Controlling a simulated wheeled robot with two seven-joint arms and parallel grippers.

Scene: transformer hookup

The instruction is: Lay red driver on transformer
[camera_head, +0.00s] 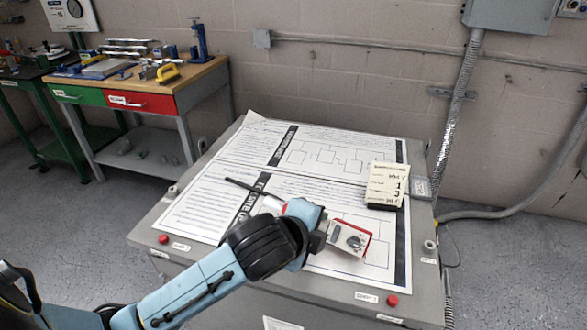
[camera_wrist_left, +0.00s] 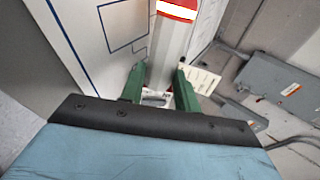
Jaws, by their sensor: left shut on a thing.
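The red driver (camera_head: 256,192) shows in the head view as a long dark shaft with a pale and red part close to my left gripper (camera_head: 303,212). In the left wrist view, my left gripper (camera_wrist_left: 158,85) has its green fingers shut on the pale handle of the driver (camera_wrist_left: 173,45), which has a red and white band at the top. The driver is over the papers on the transformer (camera_head: 150,228), a large grey cabinet; I cannot tell whether it touches the top. The wrist hides part of the handle. My right gripper is not in view.
A red and grey device (camera_head: 347,240) lies on the transformer just right of my left gripper. A pale tag block (camera_head: 385,186) stands farther back. Red knobs (camera_head: 392,300) sit on the front corners. A workbench (camera_head: 150,92) stands back left. The left of the papers is clear.

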